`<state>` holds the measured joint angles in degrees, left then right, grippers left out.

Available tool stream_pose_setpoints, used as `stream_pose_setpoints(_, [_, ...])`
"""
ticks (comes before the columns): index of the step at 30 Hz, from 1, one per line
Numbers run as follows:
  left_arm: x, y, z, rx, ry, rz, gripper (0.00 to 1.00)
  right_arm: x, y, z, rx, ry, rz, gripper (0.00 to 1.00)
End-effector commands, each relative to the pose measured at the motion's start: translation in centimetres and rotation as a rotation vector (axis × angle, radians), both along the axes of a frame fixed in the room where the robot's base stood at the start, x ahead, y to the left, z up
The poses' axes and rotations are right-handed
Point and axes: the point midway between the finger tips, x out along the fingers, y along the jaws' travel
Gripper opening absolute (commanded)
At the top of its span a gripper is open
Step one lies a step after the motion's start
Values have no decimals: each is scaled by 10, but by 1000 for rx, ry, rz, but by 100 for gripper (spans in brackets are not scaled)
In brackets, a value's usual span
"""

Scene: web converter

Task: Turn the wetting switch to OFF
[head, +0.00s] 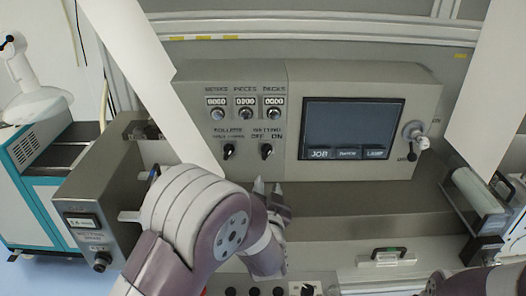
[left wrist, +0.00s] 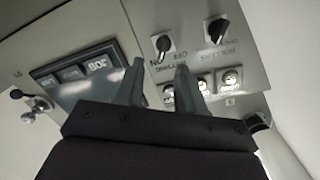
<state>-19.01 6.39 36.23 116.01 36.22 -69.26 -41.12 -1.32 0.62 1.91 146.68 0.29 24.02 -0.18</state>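The wetting switch (head: 266,151) is a black rotary knob on the grey control panel, below its OFF and ON labels, with OFF on the left and ON on the right. Its pointer seems to lean toward ON, though it is small. It also shows upside down in the left wrist view (left wrist: 163,44). My left gripper (head: 268,184) is just below the switch, fingertips up and apart, with nothing between them. In the left wrist view the fingers (left wrist: 157,68) stand apart below the switch, not touching it as far as I can see. My right gripper is out of view.
The similar rollers switch (head: 229,151) sits just left of the wetting switch. Counters with round knobs (head: 246,113) are above. A dark screen (head: 353,128) and a lever (head: 415,138) are to the right. A pale slanted panel (head: 150,75) borders the left side.

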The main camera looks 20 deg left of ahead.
Motion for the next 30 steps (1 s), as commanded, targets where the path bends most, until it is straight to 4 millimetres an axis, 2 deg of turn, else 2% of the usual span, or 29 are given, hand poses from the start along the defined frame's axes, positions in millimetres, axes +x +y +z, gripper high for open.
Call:
stream_pose_setpoints(5, [20, 9, 10, 42, -49, 31, 38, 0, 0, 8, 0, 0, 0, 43])
stream_pose_setpoints(12, [81, 26, 10, 39, -46, 28, 38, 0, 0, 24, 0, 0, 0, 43])
stream_pose_setpoints(16, [104, 33, 9, 39, -48, 26, 38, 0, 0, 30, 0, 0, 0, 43])
stream_pose_setpoints(21, [119, 37, 8, 38, -47, 26, 38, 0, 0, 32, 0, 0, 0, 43])
stream_pose_setpoints(29, [121, 37, 7, 38, -47, 25, 38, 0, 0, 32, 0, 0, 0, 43])
stream_pose_setpoints(30, [121, 37, 7, 38, -47, 25, 35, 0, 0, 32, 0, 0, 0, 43])
